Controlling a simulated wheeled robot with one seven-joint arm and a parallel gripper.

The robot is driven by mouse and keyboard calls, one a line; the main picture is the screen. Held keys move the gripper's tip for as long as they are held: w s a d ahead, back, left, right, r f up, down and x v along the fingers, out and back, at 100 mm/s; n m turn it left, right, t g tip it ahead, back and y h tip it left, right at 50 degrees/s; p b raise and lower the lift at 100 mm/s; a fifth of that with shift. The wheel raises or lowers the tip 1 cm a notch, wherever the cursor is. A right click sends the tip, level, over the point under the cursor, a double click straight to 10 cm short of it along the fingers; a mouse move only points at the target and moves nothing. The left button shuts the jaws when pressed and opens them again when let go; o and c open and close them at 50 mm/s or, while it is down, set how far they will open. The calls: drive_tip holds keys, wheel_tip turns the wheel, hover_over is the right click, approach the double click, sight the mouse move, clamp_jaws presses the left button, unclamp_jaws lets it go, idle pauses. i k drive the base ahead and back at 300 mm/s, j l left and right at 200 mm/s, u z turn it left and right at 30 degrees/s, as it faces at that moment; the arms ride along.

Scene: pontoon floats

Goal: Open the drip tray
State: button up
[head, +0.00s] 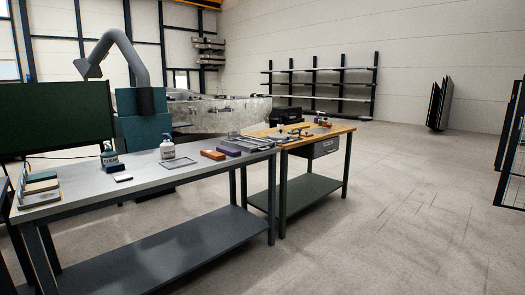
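No part is clearly marked as the drip tray. A grey drawer-like box (323,148) hangs under the top of the wooden workbench (335,128), on its right part, and looks shut. A flat grey metal tray-like piece (252,143) lies at the right end of the long grey table (145,181). A thin dark rectangular frame (181,163) lies flat near that table's middle. I cannot tell which of these is the drip tray. My gripper is not in view.
A dark case (285,116) sits behind the workbench. Shelves (320,85) line the back wall. The concrete floor (420,210) at right is clear.

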sight(264, 147)
drive_tip(key=i+j+z, duration=0.1)
drive_tip(key=i+j, duration=0.4)
drive_tip(key=i, duration=0.45)
drive_tip(key=i+j+z, duration=0.15)
drive_tip(key=i+j, duration=0.4)
drive_tip(key=i, duration=0.35)
drive_tip(key=i+j+z, duration=0.1)
drive_tip(key=i+j, duration=0.55)
drive_tip(key=i, duration=0.2)
drive_tip(key=i+j+z, duration=0.15)
drive_tip(key=i+j, duration=0.6)
drive_tip(key=i, duration=0.15)
